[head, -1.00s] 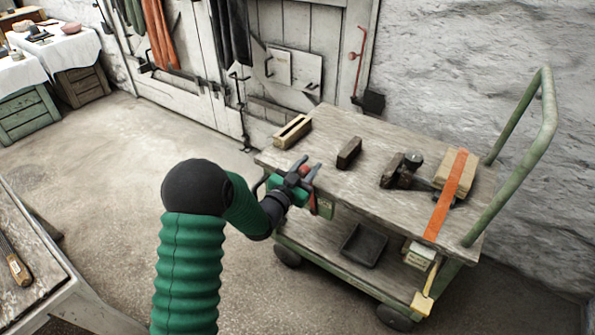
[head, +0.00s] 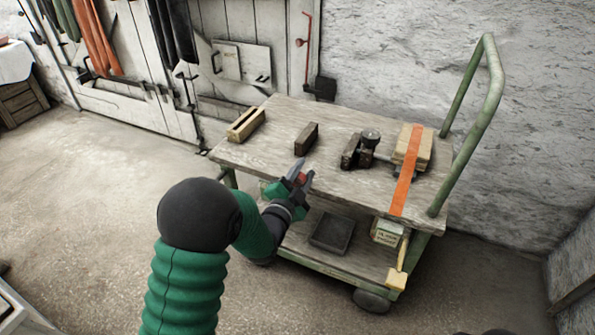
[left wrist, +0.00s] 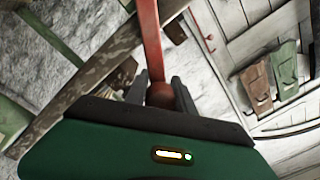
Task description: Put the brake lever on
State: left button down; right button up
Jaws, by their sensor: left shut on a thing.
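The brake lever is a red bar with a round red knob. In the left wrist view the lever (left wrist: 152,40) runs up and away from between my fingers, with its knob (left wrist: 160,94) between them. In the head view only a little red of the lever (head: 301,178) shows at my left gripper (head: 300,176), at the near long edge of the green-framed cart (head: 250,157). My left gripper is shut on the lever. The lever's pivot is hidden in the head view.
On the cart top are a slotted wooden block (head: 245,124), a dark block (head: 306,139), a dark clamp-like tool (head: 361,148) and a wooden block (head: 412,147) under an orange strap (head: 403,185). A dark tray (head: 332,232) lies on the lower shelf. Open floor lies left.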

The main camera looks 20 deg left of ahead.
pick_arm(q)
jog(key=shift+d+f, duration=0.1)
jog(key=shift+f, duration=0.15)
jog(key=c, duration=1.1)
grip_release()
jog(key=shift+r, duration=0.1)
jog(key=shift+s, duration=0.2)
jog(key=shift+s+a+f+p, duration=0.15)
jog(key=shift+s+p, duration=1.65)
jog(key=shift+s, duration=0.95)
jog(key=shift+s+a+f+p, duration=0.1)
jog(key=shift+s+f+p, duration=0.1)
jog(key=shift+s+p, duration=2.1)
jog(key=shift+s+a+f+p, duration=0.15)
jog(key=shift+s+p, duration=1.2)
jog(key=shift+s, duration=1.8)
